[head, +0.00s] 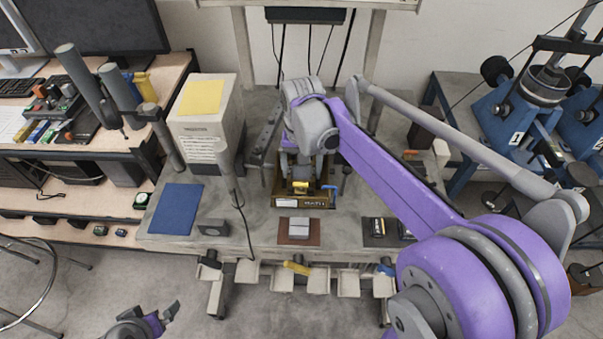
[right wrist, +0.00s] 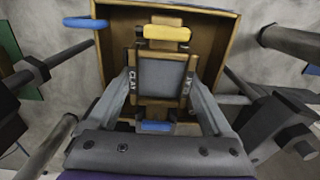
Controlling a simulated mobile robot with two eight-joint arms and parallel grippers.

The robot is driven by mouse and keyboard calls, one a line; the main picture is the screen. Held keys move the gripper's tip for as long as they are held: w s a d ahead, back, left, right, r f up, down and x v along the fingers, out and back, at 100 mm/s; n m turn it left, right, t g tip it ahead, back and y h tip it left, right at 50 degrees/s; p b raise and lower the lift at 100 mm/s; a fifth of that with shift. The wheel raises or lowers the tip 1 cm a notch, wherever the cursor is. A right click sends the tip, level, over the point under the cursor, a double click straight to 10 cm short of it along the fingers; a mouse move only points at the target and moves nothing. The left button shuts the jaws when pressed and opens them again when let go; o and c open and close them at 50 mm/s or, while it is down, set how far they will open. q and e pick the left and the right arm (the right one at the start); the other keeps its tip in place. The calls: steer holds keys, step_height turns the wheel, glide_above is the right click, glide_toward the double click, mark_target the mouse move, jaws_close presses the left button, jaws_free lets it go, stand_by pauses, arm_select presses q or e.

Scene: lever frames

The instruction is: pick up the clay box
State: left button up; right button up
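The clay box (right wrist: 163,76) is a small wood-edged box with a grey top and CLAY lettering at its sides, in the middle of the right wrist view. It sits within a larger open wooden tray (right wrist: 228,70), whose front wall (head: 303,202) shows on the bench in the head view. My right gripper (right wrist: 163,90) reaches down with one finger on each side of the clay box. Whether the fingers press on it cannot be told. In the head view my right gripper (head: 302,165) hides most of the tray's inside. My left gripper (head: 168,313) is low at the bottom left, away from the bench.
A yellow handle (right wrist: 167,33) and blue handles (right wrist: 92,21) lie close around the clay box. A white box (head: 207,118), a blue mat (head: 175,209) and posts stand left of the tray. Small mats (head: 299,238) lie along the bench's front.

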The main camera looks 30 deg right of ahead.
mark_target(301, 171)
jaws_close()
steer(key=shift+r, duration=0.1)
step_height(301, 171, up, 10)
stand_by(0.8)
